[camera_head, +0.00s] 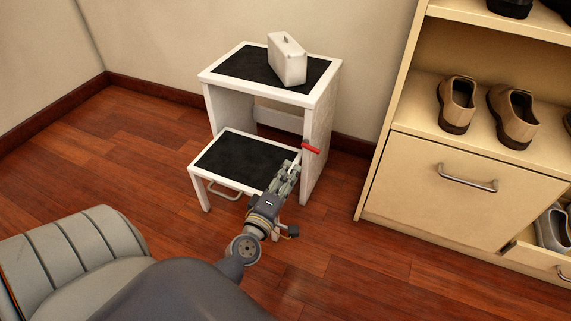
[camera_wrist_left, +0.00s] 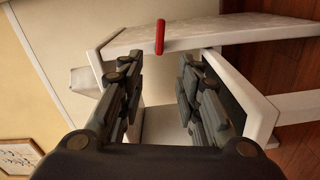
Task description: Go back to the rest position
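My left gripper (camera_head: 287,176) reaches over the right side of the lower step of a white step stool (camera_head: 324,100). In the left wrist view my left gripper (camera_wrist_left: 160,75) has its two fingers wide apart with nothing held between them. A red handle (camera_head: 311,148) sticks out from the stool's right side, just beyond the fingertips. The red handle (camera_wrist_left: 160,37) also shows ahead of the fingers in the left wrist view, apart from them. My right gripper is in neither view.
A white case (camera_head: 287,60) stands on the stool's black top step. At the right is a shoe cabinet (camera_head: 440,200) with brown shoes (camera_head: 457,104) on a shelf and a partly open lower drawer (camera_head: 535,260). Wooden floor (camera_head: 120,150) is clear left of the stool.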

